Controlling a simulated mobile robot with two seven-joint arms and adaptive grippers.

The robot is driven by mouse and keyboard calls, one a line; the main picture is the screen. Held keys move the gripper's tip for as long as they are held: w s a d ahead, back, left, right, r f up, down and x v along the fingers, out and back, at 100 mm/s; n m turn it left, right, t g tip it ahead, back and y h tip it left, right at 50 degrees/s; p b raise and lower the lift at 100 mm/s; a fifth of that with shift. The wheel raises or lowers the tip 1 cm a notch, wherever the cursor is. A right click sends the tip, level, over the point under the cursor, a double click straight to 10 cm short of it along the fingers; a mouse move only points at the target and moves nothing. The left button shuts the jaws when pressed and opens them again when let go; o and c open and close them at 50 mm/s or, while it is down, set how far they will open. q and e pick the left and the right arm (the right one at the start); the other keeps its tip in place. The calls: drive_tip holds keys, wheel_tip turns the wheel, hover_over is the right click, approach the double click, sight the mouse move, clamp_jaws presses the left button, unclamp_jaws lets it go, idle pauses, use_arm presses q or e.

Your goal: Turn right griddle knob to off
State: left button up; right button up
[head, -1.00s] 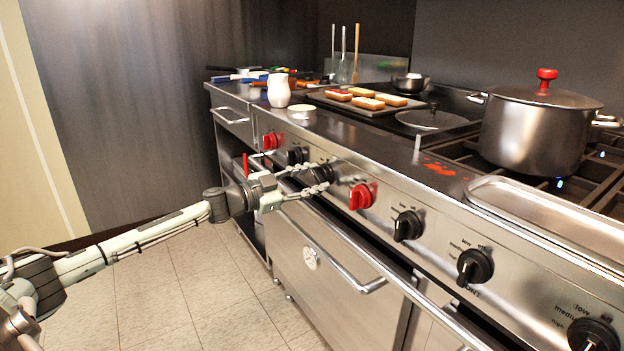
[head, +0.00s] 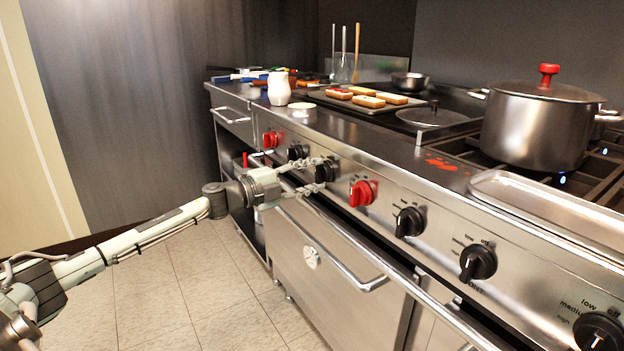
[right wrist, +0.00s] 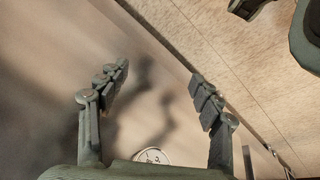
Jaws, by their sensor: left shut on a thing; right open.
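My left gripper (head: 322,175) is at the stove's front panel in the head view. Its two fingers, one above the other, are shut on a black knob (head: 329,170), which is partly hidden by them. This knob sits between another black knob (head: 298,153) to its left and a red knob (head: 362,193) to its right. Its pointer and label cannot be read. The griddle plate (head: 345,104) with several food pieces lies above this part of the panel. My right gripper (right wrist: 159,80) is open and empty in the right wrist view; the head view does not show it.
Several more black knobs, such as one at centre right (head: 409,222), line the panel. An oven handle (head: 340,262) runs below it. A large lidded pot (head: 535,128), a metal tray (head: 550,208) and a white pitcher (head: 279,90) stand on top. The floor at left is clear.

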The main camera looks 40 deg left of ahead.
use_arm(q)
drive_tip(key=shift+m, duration=0.8)
use_arm(e)
drive_tip(key=shift+v, duration=0.95)
drive_tip(key=shift+w+d, duration=0.1)
drive_tip(key=shift+d, duration=0.1)
use_arm(q)
drive_tip(key=o, duration=1.2)
drive_tip(key=shift+c, duration=0.2)
use_arm(e)
drive_tip(key=shift+w, duration=0.15)
use_arm(q)
drive_tip(key=shift+s+a+f, duration=0.1)
drive_tip(key=shift+s+a, duration=0.1)
drive_tip(key=shift+s, duration=0.3)
drive_tip(key=v, duration=1.1)
